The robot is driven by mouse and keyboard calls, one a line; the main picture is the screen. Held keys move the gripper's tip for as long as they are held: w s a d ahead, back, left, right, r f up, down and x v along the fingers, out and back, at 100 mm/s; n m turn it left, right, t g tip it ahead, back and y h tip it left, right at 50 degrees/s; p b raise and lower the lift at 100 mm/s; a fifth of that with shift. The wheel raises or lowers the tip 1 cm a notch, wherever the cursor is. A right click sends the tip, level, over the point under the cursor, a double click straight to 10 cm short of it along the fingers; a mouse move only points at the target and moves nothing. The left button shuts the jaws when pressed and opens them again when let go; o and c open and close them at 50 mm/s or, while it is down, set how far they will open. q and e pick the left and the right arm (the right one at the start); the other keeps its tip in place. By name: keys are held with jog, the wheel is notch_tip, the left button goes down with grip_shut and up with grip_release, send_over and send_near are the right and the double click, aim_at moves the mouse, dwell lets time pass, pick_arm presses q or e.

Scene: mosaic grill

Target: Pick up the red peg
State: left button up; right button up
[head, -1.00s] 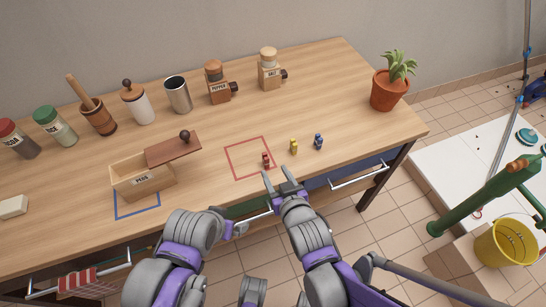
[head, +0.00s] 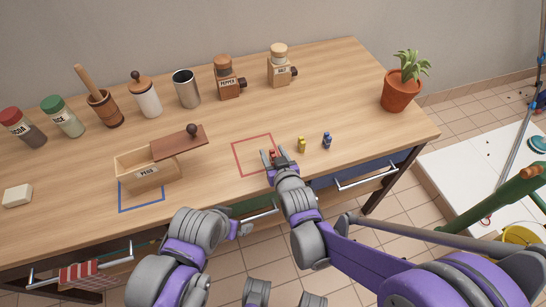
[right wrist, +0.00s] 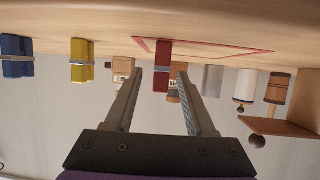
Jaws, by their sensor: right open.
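The red peg (head: 273,154) stands upright on the table at the front of the red square outline. In the head view it shows between the fingertips of my right gripper (head: 273,157), partly hidden by them. In the right wrist view, which is upside down, the red peg (right wrist: 162,56) stands just ahead of the tips, centred between the two open fingers (right wrist: 160,78). The fingers do not visibly touch it. My left arm is bent at the front left of the table; its gripper's jaws cannot be made out.
A yellow peg (head: 301,145) and a blue peg (head: 327,140) stand to the right. An open wooden box (head: 148,173) with a knobbed lid is at left. Pepper (head: 228,80) and salt (head: 279,68) mills and several jars line the back. A potted plant (head: 401,92) is at right.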

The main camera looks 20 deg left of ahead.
grip_shut()
jog(key=shift+r, duration=0.1)
dwell(0.3)
